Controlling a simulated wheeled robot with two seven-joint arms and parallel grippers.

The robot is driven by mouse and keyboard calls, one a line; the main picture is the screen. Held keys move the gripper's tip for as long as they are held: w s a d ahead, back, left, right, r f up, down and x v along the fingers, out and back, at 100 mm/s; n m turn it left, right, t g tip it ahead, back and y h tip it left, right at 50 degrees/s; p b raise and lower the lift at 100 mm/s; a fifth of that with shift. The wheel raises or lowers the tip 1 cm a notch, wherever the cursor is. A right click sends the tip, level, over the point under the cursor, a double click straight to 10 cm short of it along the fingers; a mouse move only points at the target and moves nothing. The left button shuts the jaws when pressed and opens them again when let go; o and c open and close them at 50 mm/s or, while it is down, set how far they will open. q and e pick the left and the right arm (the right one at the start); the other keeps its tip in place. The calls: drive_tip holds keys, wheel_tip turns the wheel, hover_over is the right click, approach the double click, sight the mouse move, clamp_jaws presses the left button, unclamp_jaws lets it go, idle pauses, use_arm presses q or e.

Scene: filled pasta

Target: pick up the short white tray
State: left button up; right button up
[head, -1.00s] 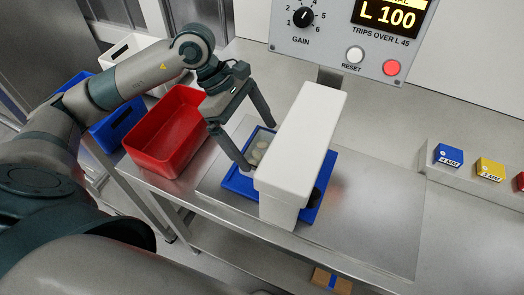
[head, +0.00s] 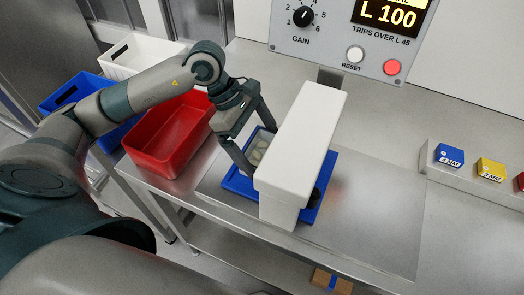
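A small pale tray (head: 259,146), which appears to be the short white tray with whitish pieces in it, sits on a blue tray (head: 241,187). A white box-shaped housing hides its right part. My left gripper (head: 262,152) is low over the pale tray with its two fingers spread, one on the near side and one on the far side. I cannot tell whether the fingers touch it. My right gripper is not in view.
The white housing (head: 302,140) stands over the blue tray, close right of my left gripper. A red bin (head: 150,165), a blue bin (head: 104,137) and a white bin (head: 120,63) are at left.

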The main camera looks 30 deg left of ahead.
use_arm(q)
drive_tip(key=shift+o, duration=0.2)
drive_tip(key=shift+r, duration=0.1)
drive_tip(key=shift+r, duration=0.8)
wheel_tip(320, 180, up, 17)
drive_tip(key=b, duration=0.3)
wheel_tip(320, 180, up, 9)
hover_over(262, 147)
drive_tip(key=shift+r+b, duration=0.15)
drive_tip(key=shift+b, duration=0.25)
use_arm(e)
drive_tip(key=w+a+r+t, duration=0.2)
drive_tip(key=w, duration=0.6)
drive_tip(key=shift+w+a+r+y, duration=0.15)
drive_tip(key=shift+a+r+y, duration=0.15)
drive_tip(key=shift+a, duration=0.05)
